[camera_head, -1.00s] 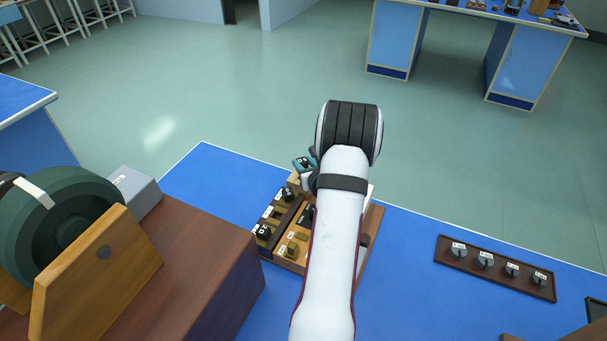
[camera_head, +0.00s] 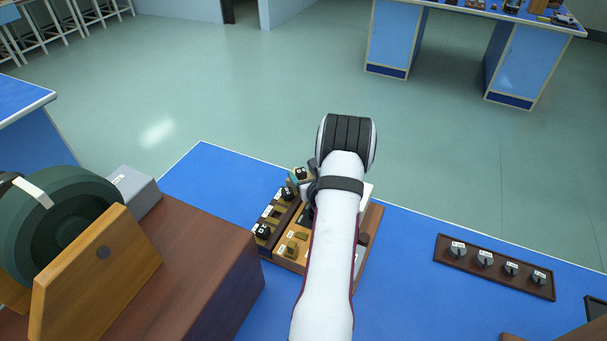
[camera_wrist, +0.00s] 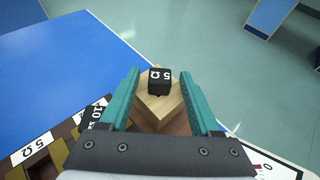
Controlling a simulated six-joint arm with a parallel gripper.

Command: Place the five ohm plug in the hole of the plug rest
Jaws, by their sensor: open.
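The five ohm plug (camera_wrist: 160,80) is a black block marked 5 Ω. In the wrist view it stands upright on top of the pale wooden plug rest (camera_wrist: 158,110). Whether its pin is fully in the hole is hidden beneath it. My gripper (camera_wrist: 160,72) is open, with one teal finger on each side of the plug and a gap on both sides. In the head view the plug (camera_head: 301,172) shows at the far left of my wrist, and my arm covers much of the board behind it.
A resistance board (camera_head: 288,250) with several labelled plugs and brass blocks lies just beside the rest. A strip of several knobs (camera_head: 495,268) lies to the right. A large wooden apparatus (camera_head: 190,270) stands at left. The blue bench (camera_head: 215,175) is clear beyond the board.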

